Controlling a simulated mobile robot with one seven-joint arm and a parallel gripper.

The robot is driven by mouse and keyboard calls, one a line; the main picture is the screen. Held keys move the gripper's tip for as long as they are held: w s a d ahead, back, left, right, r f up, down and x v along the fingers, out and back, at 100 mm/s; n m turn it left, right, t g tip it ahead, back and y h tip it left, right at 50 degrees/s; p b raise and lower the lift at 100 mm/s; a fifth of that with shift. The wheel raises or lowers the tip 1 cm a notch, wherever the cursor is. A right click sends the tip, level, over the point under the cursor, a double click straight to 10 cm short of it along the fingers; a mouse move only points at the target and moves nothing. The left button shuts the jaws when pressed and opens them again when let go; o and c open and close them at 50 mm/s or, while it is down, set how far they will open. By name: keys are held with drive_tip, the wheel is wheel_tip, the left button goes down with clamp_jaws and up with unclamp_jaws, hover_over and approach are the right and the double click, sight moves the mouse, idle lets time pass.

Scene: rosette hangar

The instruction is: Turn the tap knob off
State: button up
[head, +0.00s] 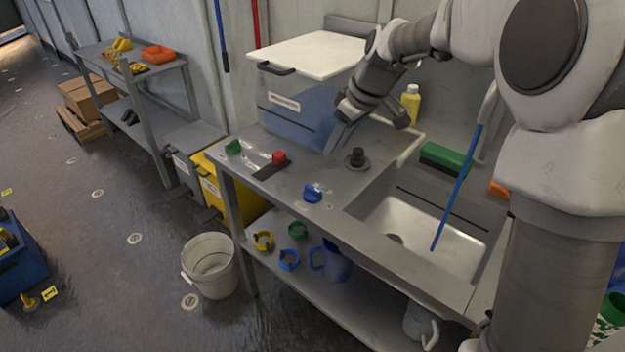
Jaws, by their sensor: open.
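Three coloured knobs sit on the grey steel counter (330,215): a green one (233,146) at the left, a red one (278,157) beside a dark plate, and a blue one (312,193) near the front edge. A dark round fitting (357,158) stands upright behind the blue knob. I cannot tell for sure which of these is the tap knob. My gripper (333,142) is open and points down over the counter, left of the dark fitting and apart from the coloured knobs. Its fingertips are small and partly hard to make out.
A yellow bottle (410,101) stands behind. A white bucket (209,266) is on the floor.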

sight(313, 187)
drive_tip(key=b+x, duration=0.1)
drive_tip(key=x, duration=1.5)
drive_tip(key=shift+f, duration=0.3)
clamp_jaws()
